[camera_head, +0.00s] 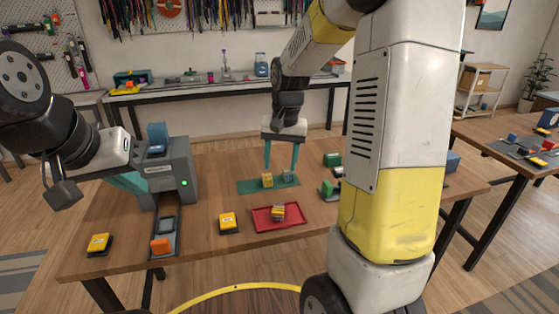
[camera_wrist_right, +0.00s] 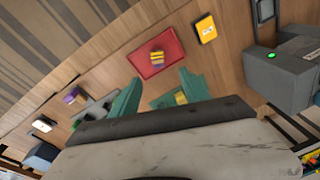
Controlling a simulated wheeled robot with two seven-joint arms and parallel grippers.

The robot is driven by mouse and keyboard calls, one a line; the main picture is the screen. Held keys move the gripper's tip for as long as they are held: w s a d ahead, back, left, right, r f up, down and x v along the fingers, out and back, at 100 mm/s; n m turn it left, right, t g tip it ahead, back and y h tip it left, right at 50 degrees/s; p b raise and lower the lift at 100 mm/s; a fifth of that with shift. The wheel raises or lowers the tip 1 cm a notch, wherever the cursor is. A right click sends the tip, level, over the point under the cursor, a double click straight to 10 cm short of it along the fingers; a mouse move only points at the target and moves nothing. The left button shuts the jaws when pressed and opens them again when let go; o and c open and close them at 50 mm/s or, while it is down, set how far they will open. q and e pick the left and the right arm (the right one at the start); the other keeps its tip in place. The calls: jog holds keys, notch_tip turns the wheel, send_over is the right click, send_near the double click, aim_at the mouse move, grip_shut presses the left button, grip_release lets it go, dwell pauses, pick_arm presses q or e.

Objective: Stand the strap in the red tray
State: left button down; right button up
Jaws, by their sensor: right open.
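The red tray (camera_head: 297,219) lies on the wooden table, and it also shows in the right wrist view (camera_wrist_right: 172,42). A small yellow-and-purple striped piece, which looks like the strap (camera_head: 278,212), is inside the tray; whether it stands or lies I cannot tell. It shows in the right wrist view (camera_wrist_right: 157,57) too. My right gripper (camera_head: 280,170) points down over the green mat behind the tray, its teal fingers apart, with nothing seen between them. My left gripper (camera_head: 128,183) is beside the grey machine at left; its fingertips are partly hidden.
The green mat (camera_head: 250,187) holds a yellow block (camera_head: 267,180) and a grey-teal one (camera_head: 289,177). The grey machine (camera_head: 178,170) has a green light and a track with an orange block (camera_head: 161,246). Yellow blocks (camera_head: 228,222) (camera_head: 98,243) sit near the front. Green items (camera_head: 328,187) stand right.

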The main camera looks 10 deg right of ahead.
jog(key=s+a+r+n+t, duration=0.1)
jog(key=s+r+n+t, duration=0.1)
jog(key=s+r, duration=0.4)
jog(key=s+r+n+t+y, duration=0.1)
jog(key=s+r, duration=0.5)
jog(key=s, duration=0.8)
jog(key=shift+a+n+t+y, duration=0.3)
jog(key=shift+a+n+t, duration=0.1)
jog(key=shift+t, duration=0.5)
